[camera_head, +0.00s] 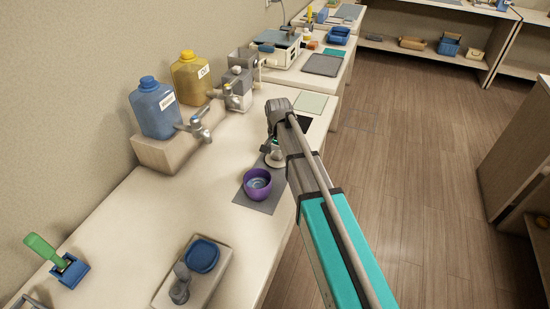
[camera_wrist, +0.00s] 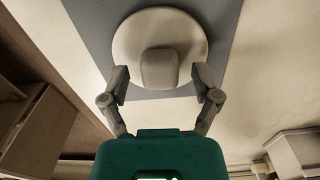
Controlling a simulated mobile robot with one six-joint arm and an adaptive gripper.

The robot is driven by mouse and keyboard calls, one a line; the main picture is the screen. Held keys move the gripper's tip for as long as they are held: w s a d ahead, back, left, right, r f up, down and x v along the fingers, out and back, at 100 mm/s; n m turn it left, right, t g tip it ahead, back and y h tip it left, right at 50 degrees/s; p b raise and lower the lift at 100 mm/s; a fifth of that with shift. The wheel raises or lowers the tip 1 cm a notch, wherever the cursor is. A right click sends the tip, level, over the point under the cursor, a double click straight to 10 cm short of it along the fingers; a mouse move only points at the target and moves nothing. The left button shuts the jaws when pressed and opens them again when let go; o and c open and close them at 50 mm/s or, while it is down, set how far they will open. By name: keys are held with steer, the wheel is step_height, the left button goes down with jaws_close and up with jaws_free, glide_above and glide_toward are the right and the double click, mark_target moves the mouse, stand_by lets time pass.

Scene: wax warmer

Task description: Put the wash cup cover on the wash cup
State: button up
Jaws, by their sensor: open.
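The wash cup cover, a pale round disc with a raised knob (camera_wrist: 159,68), lies on the grey mat (camera_wrist: 222,18) in the wrist view. In the head view the cover (camera_head: 275,160) shows partly beneath my gripper (camera_head: 271,145). The wash cup seems to be the purple cup (camera_head: 257,184), standing open and upright on the same mat, just nearer than the cover. In the wrist view my gripper (camera_wrist: 159,82) is open, with one finger on each side of the knob. I cannot tell whether the fingers touch the cover.
Blue (camera_head: 156,106) and yellow (camera_head: 191,77) jugs with taps stand on a raised block along the wall. A tray (camera_head: 217,286) with a blue round lid and a grey item sits at the near end. The counter left of the mat is clear.

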stand_by(0.5)
jaws_close()
